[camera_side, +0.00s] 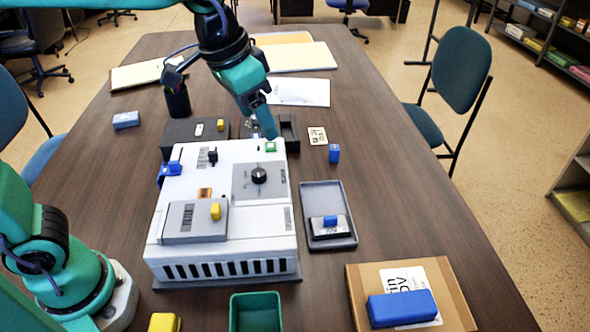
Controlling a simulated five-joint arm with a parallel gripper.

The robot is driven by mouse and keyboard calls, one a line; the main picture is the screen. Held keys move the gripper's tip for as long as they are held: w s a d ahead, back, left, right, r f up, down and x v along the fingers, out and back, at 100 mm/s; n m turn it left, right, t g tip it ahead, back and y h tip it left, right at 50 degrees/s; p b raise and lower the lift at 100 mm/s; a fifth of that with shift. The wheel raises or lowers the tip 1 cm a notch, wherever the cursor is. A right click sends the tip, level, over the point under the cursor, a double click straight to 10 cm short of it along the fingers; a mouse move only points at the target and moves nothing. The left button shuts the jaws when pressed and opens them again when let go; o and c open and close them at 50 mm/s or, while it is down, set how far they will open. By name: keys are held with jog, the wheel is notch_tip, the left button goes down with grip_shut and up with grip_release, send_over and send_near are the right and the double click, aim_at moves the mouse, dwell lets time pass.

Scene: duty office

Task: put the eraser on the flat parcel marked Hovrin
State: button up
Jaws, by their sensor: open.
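A flat brown parcel (455,300) lies at the front right of the table. Its white label shows letters like "in" and "ov"; the rest of the name is covered. A blue block (403,308), which looks like the eraser, rests flat on the parcel, partly over the label. My gripper (268,130) is open at the back right corner of the white machine, just above a small green button (270,147). It is well away from the blue block and the parcel, and I see nothing held in it.
The white machine (225,258) fills the middle. A grey tray (346,243) with a blue-handled stamp stands right of it. A green bin (256,312) and a yellow block (164,322) are in front. A light blue block (126,120) lies back left.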

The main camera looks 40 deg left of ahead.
jog(key=s+a+f+n+t+y, duration=0.1)
jog(key=s+a+f+n+t, duration=0.1)
jog(key=s+a, duration=1)
notch_tip(320, 180, down, 2)
jog(key=shift+s+a+f+n, duration=0.1)
jog(key=shift+s+a+n, duration=0.1)
jog(key=shift+a+n, duration=0.6)
